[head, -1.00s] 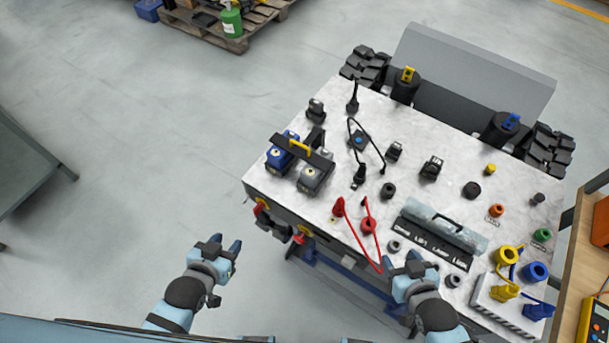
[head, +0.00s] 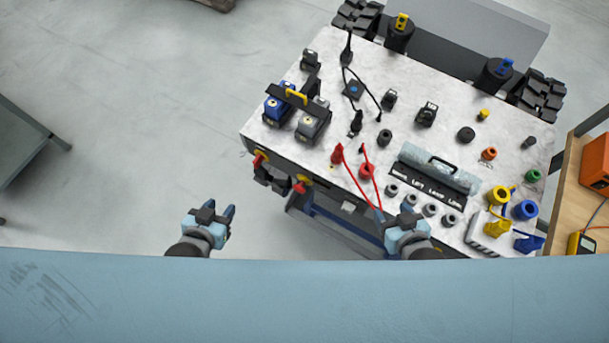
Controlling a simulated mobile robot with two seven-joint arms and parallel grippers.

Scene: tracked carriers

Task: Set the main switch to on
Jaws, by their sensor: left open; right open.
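Two red handles on yellow plates sit on the front side of the carrier's panel (head: 325,115): a left red-and-yellow switch (head: 260,158) and a right red-and-yellow switch (head: 302,184). No readable label tells which is the main switch, and their settings are too small to make out. My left gripper (head: 220,212) is open and empty, in front of and below both switches, apart from them. My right gripper (head: 394,213) is open at the panel's front edge, overlapping the end of a red cable in the picture; I cannot tell if they touch.
Blue and grey connectors (head: 312,122) stand on the panel's left part, behind the switches. A red cable (head: 360,180) loops near the front edge. A labelled strip with grey knobs (head: 430,210) lies near my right gripper. Floor left of the carrier is clear; a grey table (head: 25,150) stands far left.

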